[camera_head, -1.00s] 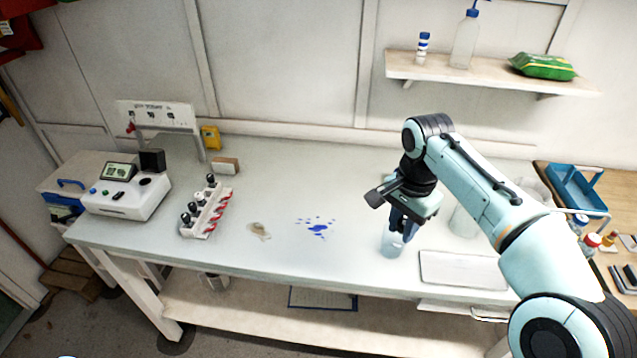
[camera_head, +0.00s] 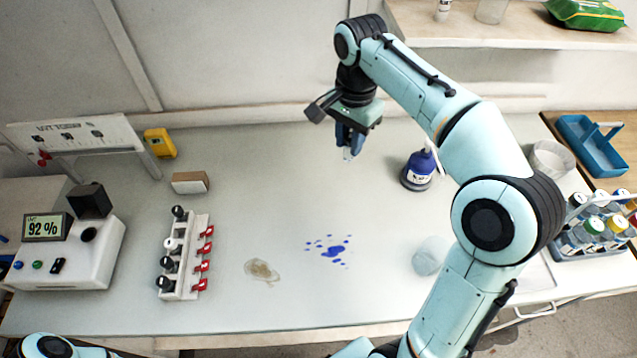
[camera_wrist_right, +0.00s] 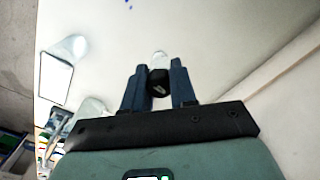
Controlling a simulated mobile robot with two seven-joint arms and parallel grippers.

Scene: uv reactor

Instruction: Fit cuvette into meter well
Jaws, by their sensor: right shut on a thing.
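My right gripper (camera_head: 347,152) is above the back middle of the bench, pointing down. In the right wrist view the right gripper (camera_wrist_right: 160,90) is shut on a small clear cuvette with a black cap (camera_wrist_right: 159,78); its clear end points away from the fingers. In the head view only a small pale tip of it shows below the fingers. The white meter (camera_head: 70,262) stands at the far left, well apart from the gripper, its screen (camera_head: 47,228) reading 92 %. A dark round opening, which looks like the well (camera_head: 88,235), is on its top. My left gripper is out of view.
Blue spots (camera_head: 328,249) and a brownish puddle (camera_head: 262,270) mark the bench.

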